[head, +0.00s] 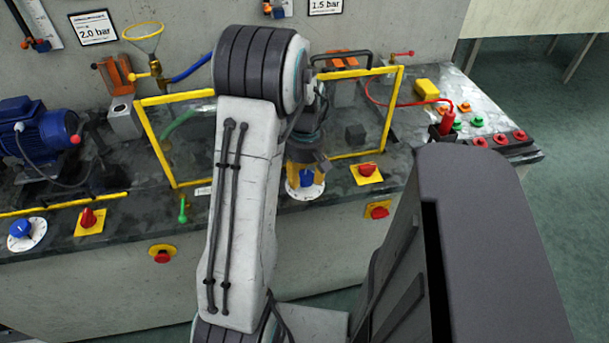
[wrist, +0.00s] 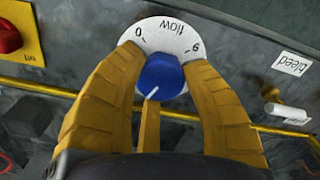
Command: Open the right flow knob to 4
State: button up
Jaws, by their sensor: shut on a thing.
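The right flow knob (head: 306,177) is blue and sits on a round white dial near the bench's front edge. In the wrist view the blue knob (wrist: 160,77) lies between the yellow fingers of my gripper (wrist: 164,68). The gripper is shut on it, one finger on each side. The dial (wrist: 166,33) reads "flow" upside down, with 0 at upper left and 6 at right. The knob's white pointer line points down and slightly left in the wrist view, away from the word. The other dial numbers are hidden by the fingers and knob.
A red knob on a yellow plate (head: 367,172) stands just right of the dial. A yellow frame (head: 150,143) stands behind my arm. The left flow knob (head: 21,230) is at far left. A "bleed" label (wrist: 293,64) and pale handle (wrist: 285,111) are close by.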

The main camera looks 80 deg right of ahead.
aim_at(307, 176)
jog(key=shift+s+a+f+n, duration=0.1)
jog(key=shift+a+n, duration=0.05)
jog(key=shift+n, duration=0.35)
jog(key=shift+s+a+f+n, duration=0.1)
jog(key=shift+n, duration=0.4)
jog(key=o, duration=1.2)
jog(key=shift+s+r, duration=0.1)
jog(key=shift+d, duration=0.1)
jog(key=shift+r, duration=0.1)
jog(key=shift+d+r, duration=0.1)
jog(key=shift+r, duration=0.35)
notch_tip(307, 176, up, 11)
